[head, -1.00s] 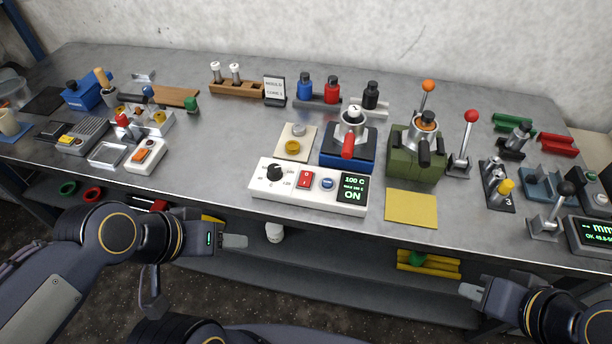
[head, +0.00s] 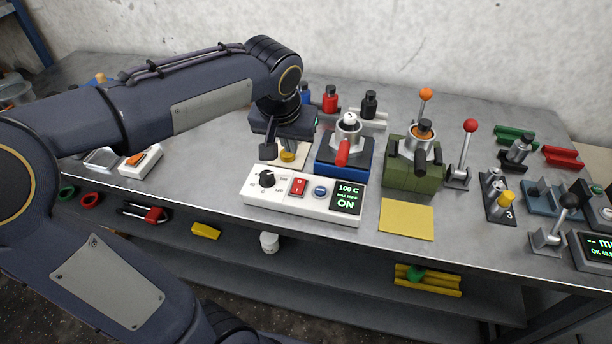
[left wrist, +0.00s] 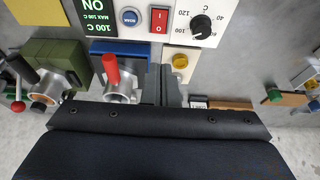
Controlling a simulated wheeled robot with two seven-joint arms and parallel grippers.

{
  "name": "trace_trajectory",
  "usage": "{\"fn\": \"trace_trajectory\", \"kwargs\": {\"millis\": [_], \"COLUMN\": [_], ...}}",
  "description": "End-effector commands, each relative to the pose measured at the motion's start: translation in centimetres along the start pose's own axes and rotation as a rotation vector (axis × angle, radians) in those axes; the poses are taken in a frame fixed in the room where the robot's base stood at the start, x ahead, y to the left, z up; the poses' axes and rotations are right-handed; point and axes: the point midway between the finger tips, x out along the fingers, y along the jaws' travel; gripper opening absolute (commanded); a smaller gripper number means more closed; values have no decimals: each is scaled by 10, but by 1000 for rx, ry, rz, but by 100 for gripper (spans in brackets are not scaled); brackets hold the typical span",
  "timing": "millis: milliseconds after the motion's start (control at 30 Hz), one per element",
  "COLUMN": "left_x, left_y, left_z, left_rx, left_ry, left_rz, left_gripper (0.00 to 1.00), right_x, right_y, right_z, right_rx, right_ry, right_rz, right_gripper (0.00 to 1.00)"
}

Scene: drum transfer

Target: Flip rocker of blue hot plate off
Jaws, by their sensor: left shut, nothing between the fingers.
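The white control box (head: 262,203) stands at the table's front edge, before the blue hot plate (head: 342,155). It carries a black knob (head: 267,179), a red rocker (head: 298,186), a round blue button (head: 320,191) and a display (head: 347,197) reading 100 C and ON. A metal pot (head: 349,127) with a red handle sits on the blue hot plate. My left gripper (left wrist: 161,78) is shut and empty. In the left wrist view its fingertips are apart from the red rocker (left wrist: 159,20), beside the blue hot plate. In the head view its fingertips are largely hidden. My right gripper is out of view.
A green hot plate (head: 410,178) with a pot stands to the right, a yellow mat (head: 406,219) in front of it. A beige pad with a yellow knob (head: 288,156) lies behind the control box. Levers (head: 467,150) stand farther right. My left arm hides much of the table's left side.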

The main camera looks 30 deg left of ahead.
Motion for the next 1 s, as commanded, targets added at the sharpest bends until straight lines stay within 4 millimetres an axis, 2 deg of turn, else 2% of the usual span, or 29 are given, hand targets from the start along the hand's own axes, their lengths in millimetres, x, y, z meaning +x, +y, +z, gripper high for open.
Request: {"fn": "trace_trajectory", "kwargs": {"millis": [233, 367, 800, 1000], "left_x": [2, 14, 103, 130], "left_y": [0, 0, 0, 0], "left_z": [1, 1, 2, 8], "left_rx": [0, 1, 2, 1], "left_ry": [-1, -5, -7, -4], "left_rz": [1, 0, 0, 0], "left_gripper": [0, 0, 0, 0], "right_x": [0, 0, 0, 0], "right_y": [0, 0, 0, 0], "right_z": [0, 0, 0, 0], "right_rx": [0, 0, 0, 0], "right_ry": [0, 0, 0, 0], "right_rz": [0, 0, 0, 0], "right_gripper": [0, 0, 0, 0]}}
